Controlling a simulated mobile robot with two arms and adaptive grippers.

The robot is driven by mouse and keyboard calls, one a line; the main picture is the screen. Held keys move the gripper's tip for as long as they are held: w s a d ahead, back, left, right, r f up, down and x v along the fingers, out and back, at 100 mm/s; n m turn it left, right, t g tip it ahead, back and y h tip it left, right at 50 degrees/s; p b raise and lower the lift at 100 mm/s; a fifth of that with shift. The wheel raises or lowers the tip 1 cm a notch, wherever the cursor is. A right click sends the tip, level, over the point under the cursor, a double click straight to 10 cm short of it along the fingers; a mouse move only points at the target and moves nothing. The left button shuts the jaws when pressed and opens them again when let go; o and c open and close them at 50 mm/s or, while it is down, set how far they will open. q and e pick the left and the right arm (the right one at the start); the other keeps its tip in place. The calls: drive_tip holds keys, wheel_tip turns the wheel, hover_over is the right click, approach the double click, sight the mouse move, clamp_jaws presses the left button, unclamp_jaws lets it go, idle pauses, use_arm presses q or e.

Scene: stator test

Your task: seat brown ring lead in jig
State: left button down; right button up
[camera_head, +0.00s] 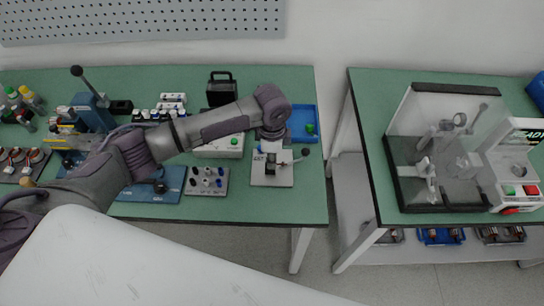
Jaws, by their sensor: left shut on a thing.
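The jig (285,181) is a light grey plate with a small dark upright fixture, near the right end of the left bench. A lever with a black knob (305,152) sticks out to its right, with a small red part beside the fixture. My left gripper (268,155) points down right over the jig. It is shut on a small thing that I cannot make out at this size. The brown ring lead cannot be told apart here. The wrist and fingers partly hide the fixture. My right gripper is out of view.
A blue tray (301,136) lies behind the jig. A block with several terminals (207,181) and a white box with a green button (222,147) stand to its left. A gap separates this bench from the right one, which bears a clear-walled test enclosure (398,170).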

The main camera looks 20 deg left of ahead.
use_arm(q)
drive_tip(key=shift+f, duration=0.1)
idle(0.3)
drive_tip(key=shift+f, duration=0.3)
idle(0.5)
drive_tip(key=shift+p, duration=0.5)
drive_tip(key=shift+f, duration=0.1)
drive_tip(key=shift+f+p, duration=0.2)
drive_tip(key=shift+p, duration=0.1)
drive_tip(key=c, duration=1)
unclamp_jaws()
